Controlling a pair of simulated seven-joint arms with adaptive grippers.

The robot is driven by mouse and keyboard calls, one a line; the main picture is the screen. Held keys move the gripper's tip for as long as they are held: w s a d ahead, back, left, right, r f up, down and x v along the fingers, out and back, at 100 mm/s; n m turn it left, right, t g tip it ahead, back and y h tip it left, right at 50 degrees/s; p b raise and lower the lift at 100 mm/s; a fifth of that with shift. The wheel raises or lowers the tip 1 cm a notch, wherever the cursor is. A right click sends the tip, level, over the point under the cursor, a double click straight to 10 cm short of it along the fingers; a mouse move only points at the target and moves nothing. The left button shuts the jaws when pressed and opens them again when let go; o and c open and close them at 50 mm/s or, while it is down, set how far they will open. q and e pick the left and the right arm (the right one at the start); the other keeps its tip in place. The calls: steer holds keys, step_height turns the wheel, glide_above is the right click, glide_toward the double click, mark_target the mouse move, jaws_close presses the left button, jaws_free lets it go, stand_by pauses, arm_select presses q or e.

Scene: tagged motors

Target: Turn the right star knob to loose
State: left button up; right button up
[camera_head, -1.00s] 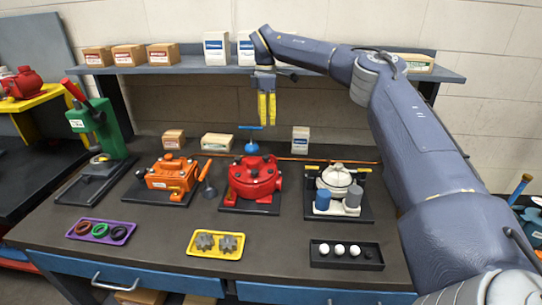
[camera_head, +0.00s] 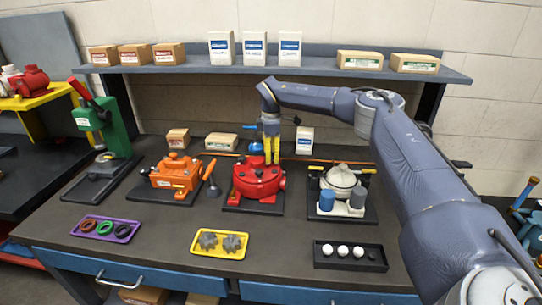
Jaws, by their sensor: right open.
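The red motor (camera_head: 258,186) sits on a black base plate at the middle of the bench, with small dark fittings on its top. I cannot tell at this size which of them is the right star knob. My right gripper (camera_head: 272,160) points down with its yellow fingers just above the top of the red motor, at its right half. The fingers are open, though the gap between them is narrow in this view. Whether the tips touch the motor cannot be told. The fingers hide part of the motor's top. My left gripper is not in view.
An orange motor (camera_head: 173,174) stands to the left and a white motor (camera_head: 341,183) with blue and grey cylinders to the right. A blue-topped tool (camera_head: 256,146) is behind the red motor. A yellow tray (camera_head: 218,253) and black tray (camera_head: 350,266) lie in front.

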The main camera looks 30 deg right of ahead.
steer(key=shift+f, duration=0.3)
steer(key=shift+c, duration=0.6)
jaws_close()
